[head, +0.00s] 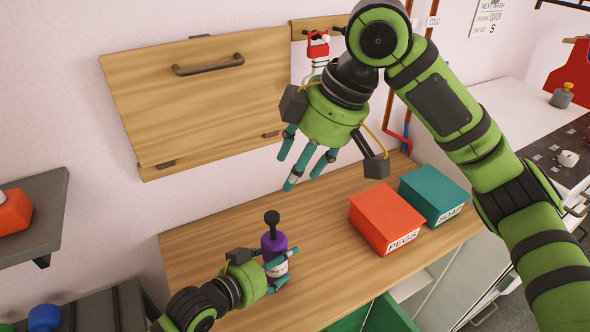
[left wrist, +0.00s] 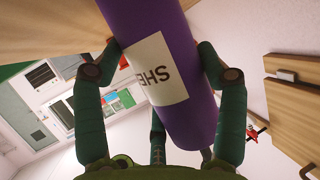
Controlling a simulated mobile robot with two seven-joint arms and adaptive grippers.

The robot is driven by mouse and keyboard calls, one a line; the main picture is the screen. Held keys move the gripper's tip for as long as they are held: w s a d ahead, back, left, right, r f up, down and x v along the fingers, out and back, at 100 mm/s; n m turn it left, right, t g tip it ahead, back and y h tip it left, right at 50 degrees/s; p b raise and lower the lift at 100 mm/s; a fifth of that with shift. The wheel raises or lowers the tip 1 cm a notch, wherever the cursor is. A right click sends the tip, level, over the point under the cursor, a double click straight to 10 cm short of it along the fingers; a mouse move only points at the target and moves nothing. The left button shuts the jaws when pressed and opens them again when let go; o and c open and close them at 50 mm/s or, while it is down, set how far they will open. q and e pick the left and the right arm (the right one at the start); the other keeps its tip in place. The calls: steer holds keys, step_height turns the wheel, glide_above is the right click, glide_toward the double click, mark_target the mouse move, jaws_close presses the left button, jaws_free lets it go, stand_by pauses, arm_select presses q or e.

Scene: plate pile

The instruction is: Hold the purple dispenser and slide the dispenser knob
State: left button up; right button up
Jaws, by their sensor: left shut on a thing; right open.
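The purple dispenser (head: 273,243) stands upright on the wooden counter in the head view, with a black knob (head: 271,217) on top. My left gripper (head: 277,272) is shut around its lower body. In the left wrist view the dispenser (left wrist: 195,110) fills the middle, with a white label partly reading "SHE", between the green fingers of my left gripper (left wrist: 160,95). My right gripper (head: 309,160) hangs open and empty above and to the right of the dispenser, apart from it. The dispenser's base is partly hidden by the left fingers in the head view.
A red box marked PEGS (head: 385,213) and a teal box marked SOAP (head: 430,193) stand on the counter (head: 325,240) to the right. A wooden panel with a handle (head: 205,95) is on the wall behind. A green drawer (head: 385,315) is open below the front edge.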

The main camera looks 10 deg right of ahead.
arm_select(q)
steer(key=o, duration=1.7)
steer(key=shift+a, duration=0.1)
